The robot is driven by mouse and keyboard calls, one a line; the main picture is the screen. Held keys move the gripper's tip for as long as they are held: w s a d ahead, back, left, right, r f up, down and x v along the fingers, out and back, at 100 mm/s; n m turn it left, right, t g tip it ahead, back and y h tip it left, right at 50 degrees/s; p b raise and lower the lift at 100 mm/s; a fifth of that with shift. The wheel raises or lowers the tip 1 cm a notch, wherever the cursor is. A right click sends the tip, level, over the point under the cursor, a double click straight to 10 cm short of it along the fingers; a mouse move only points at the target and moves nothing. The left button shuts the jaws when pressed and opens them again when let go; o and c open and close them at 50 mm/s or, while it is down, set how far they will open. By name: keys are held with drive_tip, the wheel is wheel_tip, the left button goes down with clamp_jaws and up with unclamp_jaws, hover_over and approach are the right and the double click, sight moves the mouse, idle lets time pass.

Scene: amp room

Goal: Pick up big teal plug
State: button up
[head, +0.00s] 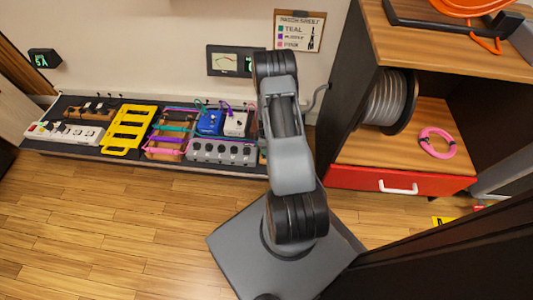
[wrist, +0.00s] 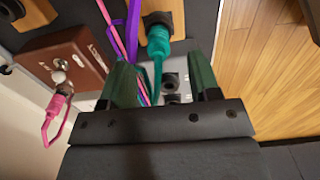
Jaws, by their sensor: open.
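A big teal plug (wrist: 158,45) shows at the top centre of the wrist view, seated in a tan socket block, with a teal cable running down from it. My gripper (wrist: 162,78) is open, its two dark green fingers pointing toward the plug. The plug lies just beyond the fingertips, between their lines, and I cannot tell whether they touch it. A purple plug (wrist: 134,20) and cable run close to its left. In the head view my arm hides the gripper and the plug.
A brown box (wrist: 62,65) with a pink plug (wrist: 60,105) is at the left of the wrist view. In the head view, a low black board holds a yellow rack (head: 129,128), a blue pedal (head: 209,122) and a white one (head: 236,124).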

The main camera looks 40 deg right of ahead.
drive_tip(key=shift+f+b, duration=1.55)
drive_tip(key=shift+f, duration=1.2)
drive_tip(key=shift+c, duration=0.2)
drive_tip(key=c, duration=1)
drive_tip(key=shift+o, duration=0.2)
drive_tip(key=shift+r, duration=0.2)
